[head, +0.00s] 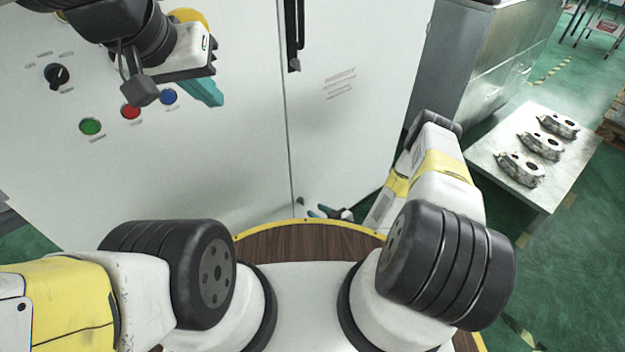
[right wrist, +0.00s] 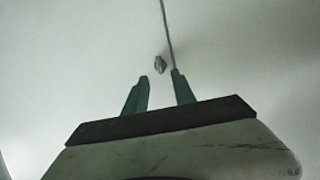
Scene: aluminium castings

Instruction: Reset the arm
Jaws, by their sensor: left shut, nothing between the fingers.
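My left gripper (head: 207,93) is at the upper left of the head view, in front of the white cabinet's control panel. Its teal fingers are together with nothing between them. My right gripper (head: 326,212) is low in front of the cabinet, partly hidden beyond my own body. In the right wrist view its two green fingers (right wrist: 159,77) stand apart with nothing between them. They point at the pale cabinet face, near a door seam and a small grey fitting (right wrist: 160,64).
The white cabinet (head: 240,150) fills the left and middle. It carries a black knob (head: 57,75), green (head: 90,126), red (head: 131,111) and blue (head: 168,97) buttons, and a black handle (head: 293,35). At right, a table (head: 482,150) bears three metal castings (head: 541,145) beside a grey metal cabinet (head: 490,75).

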